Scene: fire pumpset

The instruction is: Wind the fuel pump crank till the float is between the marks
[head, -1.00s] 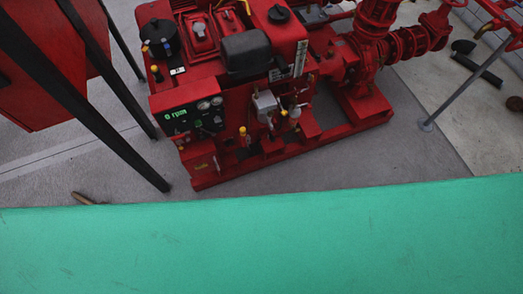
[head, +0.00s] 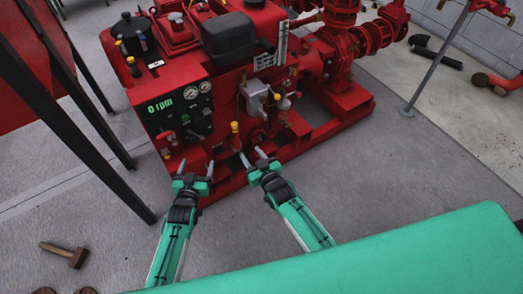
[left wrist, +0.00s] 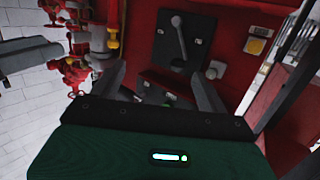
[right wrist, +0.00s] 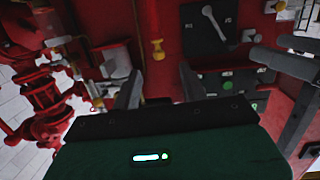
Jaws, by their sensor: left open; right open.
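The red pumpset (head: 250,60) stands ahead on the floor, with a dark control panel (head: 190,110) reading "0 rpm". A grey metal body (head: 255,97) and a white striped scale (head: 283,45) are on its side. I cannot make out the fuel pump crank or the float for certain. A grey lever (left wrist: 180,38) on a dark plate shows in the left wrist view; it also shows in the right wrist view (right wrist: 212,20). My left gripper (head: 196,166) is open and empty low before the panel. My right gripper (head: 252,156) is open and empty, near a yellow knob (head: 234,127).
Red pipes (head: 350,40) run off at the right. A red cabinet (head: 45,70) on black legs stands at the left. A hammer (head: 66,253) lies on the floor at lower left. A grey post (head: 435,60) stands at the right. Grey floor is free between them.

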